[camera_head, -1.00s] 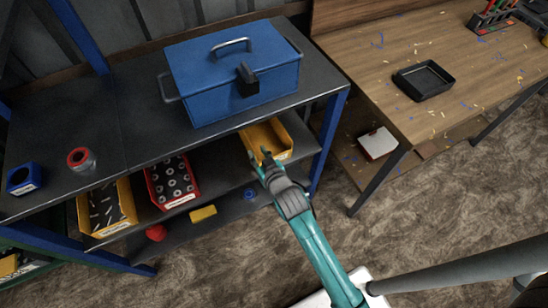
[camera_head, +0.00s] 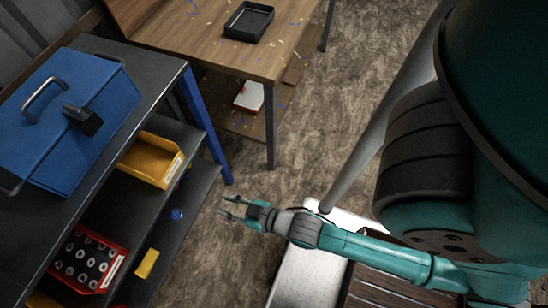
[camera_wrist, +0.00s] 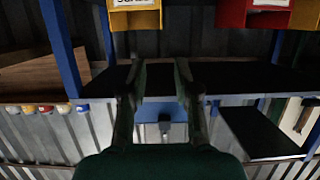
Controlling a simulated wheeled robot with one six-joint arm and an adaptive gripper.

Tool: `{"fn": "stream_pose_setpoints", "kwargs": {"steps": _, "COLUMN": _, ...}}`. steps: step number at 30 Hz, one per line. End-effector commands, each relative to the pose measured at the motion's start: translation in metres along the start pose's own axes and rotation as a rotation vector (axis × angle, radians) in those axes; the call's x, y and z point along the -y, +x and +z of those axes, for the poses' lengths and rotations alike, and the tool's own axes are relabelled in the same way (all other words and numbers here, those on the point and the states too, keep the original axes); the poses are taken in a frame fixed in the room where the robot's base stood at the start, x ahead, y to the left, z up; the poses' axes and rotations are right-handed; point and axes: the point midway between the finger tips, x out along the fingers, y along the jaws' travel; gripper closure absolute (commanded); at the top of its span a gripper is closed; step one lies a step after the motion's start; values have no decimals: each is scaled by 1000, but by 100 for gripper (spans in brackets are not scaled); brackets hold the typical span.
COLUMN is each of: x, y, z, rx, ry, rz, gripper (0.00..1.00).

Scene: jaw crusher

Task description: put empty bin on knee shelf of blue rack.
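The yellow bin (camera_head: 150,161) looks empty and sits upright on the shelf (camera_head: 137,197) just below the top of the blue rack (camera_head: 197,106), near its right end. My gripper (camera_head: 228,206) is right of the rack, over the floor, apart from the bin. Its fingers are spread with nothing between them; they also show apart in the wrist view (camera_wrist: 160,75). I cannot tell whether the labelled yellow bin (camera_wrist: 133,14) at the top of the wrist view is this one.
A blue toolbox (camera_head: 62,130) stands on the rack top. A red bin of round parts (camera_head: 86,261) shares the bin's shelf. A yellow block (camera_head: 147,264) and small blue object (camera_head: 176,214) are on the lower shelf. A wooden table (camera_head: 225,45) holds a black tray (camera_head: 248,21).

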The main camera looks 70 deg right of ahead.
Motion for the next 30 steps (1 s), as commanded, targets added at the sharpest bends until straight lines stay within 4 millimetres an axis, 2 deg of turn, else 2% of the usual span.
{"fn": "stream_pose_setpoints", "kwargs": {"steps": 1, "x": 0, "y": -23, "z": 2, "rx": 4, "ry": 1, "rz": 0, "gripper": 69}}
{"fn": "stream_pose_setpoints", "kwargs": {"steps": 9, "x": -1, "y": -120, "z": -16, "rx": -15, "ry": 5, "rz": 2, "gripper": 69}}
{"fn": "stream_pose_setpoints", "kwargs": {"steps": 15, "x": -2, "y": -172, "z": -40, "rx": -29, "ry": 9, "rz": 8, "gripper": 69}}
{"fn": "stream_pose_setpoints", "kwargs": {"steps": 21, "x": -3, "y": -194, "z": -54, "rx": -39, "ry": 9, "rz": 11, "gripper": 69}}
{"fn": "stream_pose_setpoints", "kwargs": {"steps": 30, "x": -3, "y": -196, "z": -55, "rx": -40, "ry": 9, "rz": 11, "gripper": 69}}
